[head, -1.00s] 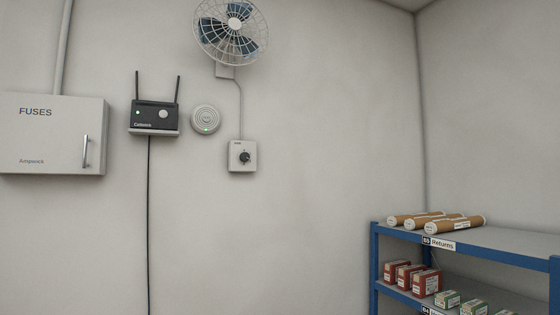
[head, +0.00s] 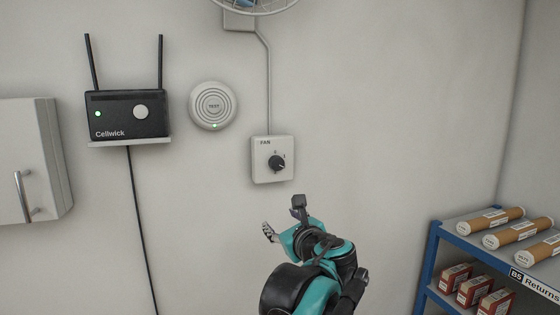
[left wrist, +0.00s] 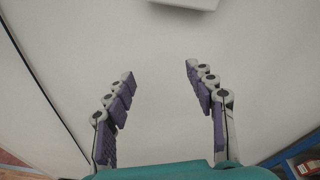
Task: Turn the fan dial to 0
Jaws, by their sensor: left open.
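The fan dial (head: 276,163) is a round black knob on a white wall box (head: 262,175) labelled FAN. Its pointer seems to lean to the lower right; the small marks around it are too small to read. My left gripper (head: 283,216) is below the box in the head view, open and empty, apart from the dial. In the left wrist view the two purple-padded fingers of the left gripper (left wrist: 160,72) are spread wide with bare wall between them. The bottom of a white box (left wrist: 185,3) shows at the top edge there; the dial is out of that view. My right gripper is not in view.
A round alarm (head: 214,105) and a black router (head: 127,115) with two antennas are left of the box. A cabinet (head: 30,150) is at far left. A blue shelf (head: 432,250) with tubes and cartons stands right. The wall right of the box is clear.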

